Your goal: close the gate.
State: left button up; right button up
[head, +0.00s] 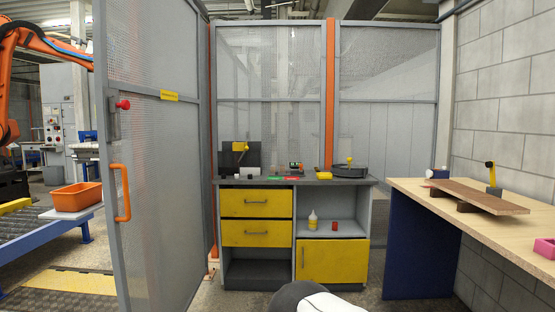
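The gate (160,150) is a tall grey-framed panel with mesh above and a solid-looking lower part, at the left of the head view. It stands at an angle, its near edge towards me and its far edge by the orange post of the fence. An orange handle (123,192) is on its near edge, with a red knob (123,104) on a grey latch box above. A wide open gap lies to the left of the gate. Neither of my grippers is in view; only a white and black part of my own body shows at the bottom.
A grey workbench (300,182) with yellow drawers stands ahead against the mesh fence (270,70). A wooden table (440,195) holding a board (477,195) is at the right. Beyond the gap are an orange robot arm (45,45), a conveyor (50,235) and an orange bin (77,196).

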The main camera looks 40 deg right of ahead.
aim_at(105, 88)
jog(key=z, duration=0.45)
jog(key=i+l+z, duration=0.2)
jog(key=i, duration=0.15)
jog(key=i+z, duration=0.2)
jog(key=i, duration=0.15)
